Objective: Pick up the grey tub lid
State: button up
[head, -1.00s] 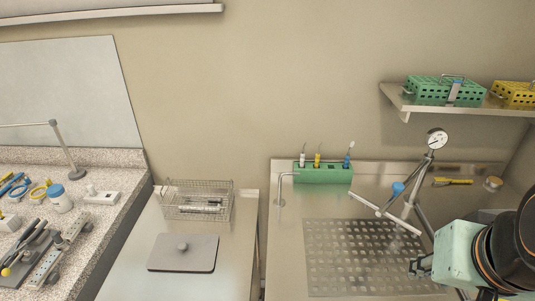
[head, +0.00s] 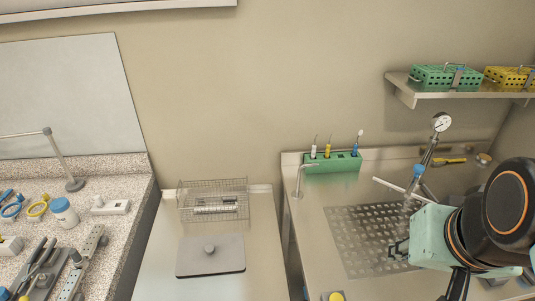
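My gripper (head: 396,250) is at the right, over the perforated steel drain panel, well apart from the lid. Its dark fingers point left, and they are too small to tell whether they are open or shut. Nothing shows held in them.
The wire basket (head: 214,200) holds metal instruments behind the lid. A gap separates the steel table (head: 262,230) from the sink counter, with its green rack (head: 333,163) and tap (head: 299,180). A granite counter (head: 110,222) with tools stands at left.

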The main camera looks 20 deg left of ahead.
aim_at(198, 255)
jog(key=k+j, duration=0.1)
jog(key=j, duration=0.2)
jog(key=k+j+z, duration=0.1)
jog(key=j, duration=0.25)
jog(key=k+j+z, duration=0.1)
jog(key=k+j, duration=0.4)
jog(key=i, duration=0.3)
